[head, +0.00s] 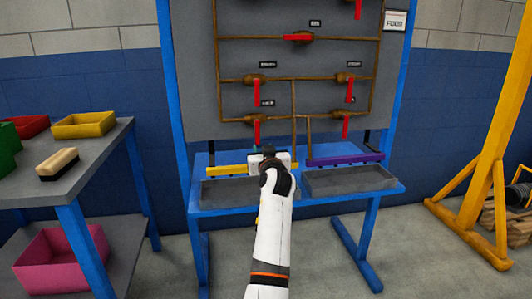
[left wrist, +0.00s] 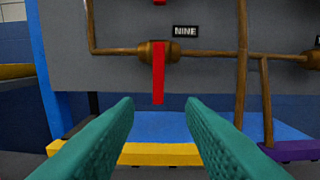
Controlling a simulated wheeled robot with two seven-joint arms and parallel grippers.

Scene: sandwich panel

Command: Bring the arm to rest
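My left arm rises from the bottom middle of the head view, and its gripper (head: 268,156) is in front of the lower part of the grey panel (head: 270,99). In the left wrist view the two green fingers of the left gripper (left wrist: 160,104) stand wide apart with nothing between them. Beyond them is the valve (left wrist: 158,51) labelled NINE, its red handle (left wrist: 158,78) hanging straight down, apart from the fingers. In the head view that handle (head: 257,130) is just above the gripper. My right gripper is not in view.
The panel's blue stand has grey trays (head: 350,180), a yellow bar (head: 226,170) and a purple bar (head: 345,159) below the pipes. A table with bins (head: 84,125) and a brush (head: 57,164) stands at left. A yellow frame (head: 487,170) is at right.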

